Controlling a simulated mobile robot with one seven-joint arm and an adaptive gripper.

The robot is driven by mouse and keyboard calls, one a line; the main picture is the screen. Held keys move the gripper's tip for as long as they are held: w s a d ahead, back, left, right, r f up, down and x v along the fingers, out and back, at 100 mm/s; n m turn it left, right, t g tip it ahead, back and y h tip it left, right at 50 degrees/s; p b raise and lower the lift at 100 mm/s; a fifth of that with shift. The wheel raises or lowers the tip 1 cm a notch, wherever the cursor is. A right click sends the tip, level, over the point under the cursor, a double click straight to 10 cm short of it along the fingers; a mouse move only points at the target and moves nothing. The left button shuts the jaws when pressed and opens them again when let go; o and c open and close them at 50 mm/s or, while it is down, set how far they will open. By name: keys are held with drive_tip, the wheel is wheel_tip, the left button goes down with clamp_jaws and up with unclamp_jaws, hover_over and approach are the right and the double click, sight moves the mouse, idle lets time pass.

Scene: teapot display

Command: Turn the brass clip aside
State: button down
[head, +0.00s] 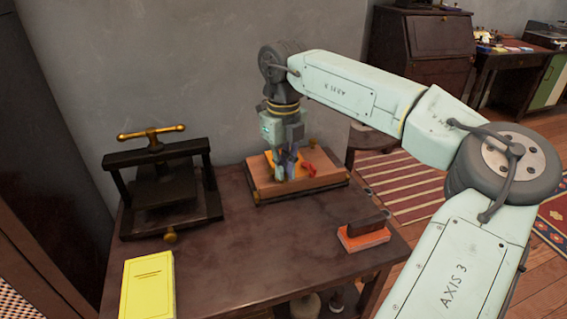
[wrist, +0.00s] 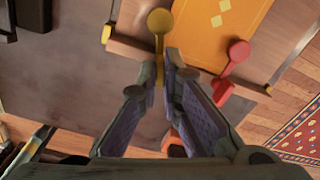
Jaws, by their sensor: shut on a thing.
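The brass clip (wrist: 159,21) has a round yellow head and a narrow stem. In the wrist view its stem runs between my gripper's fingertips (wrist: 168,68), and the fingers are shut on it. The stem's lower end is hidden by the fingers. The clip lies by the left edge of an orange panel with pale diamonds (wrist: 250,15). In the head view my gripper (head: 284,172) points down over the orange-brown board (head: 325,170) at the back of the table and hides most of the clip.
A red clip (wrist: 238,52) sits close to the right of my fingers. A black press with a brass handle (head: 151,132) stands at left. A yellow book (head: 148,287) and a red block with a dark top (head: 365,239) lie nearer. The table's middle is clear.

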drive_tip(key=n+p, duration=0.1)
drive_tip(key=n, duration=0.2)
drive_tip(key=shift+r+n, duration=0.1)
drive_tip(key=shift+n, duration=0.3)
drive_tip(key=n+p, duration=0.1)
drive_tip(key=n, duration=0.2)
drive_tip(key=shift+n, duration=0.3)
drive_tip(key=n, duration=0.6)
drive_tip(key=shift+p, duration=0.4)
drive_tip(key=shift+n, duration=0.4)
drive_tip(key=c, duration=1.8)
unclamp_jaws()
drive_tip(key=shift+o, duration=0.2)
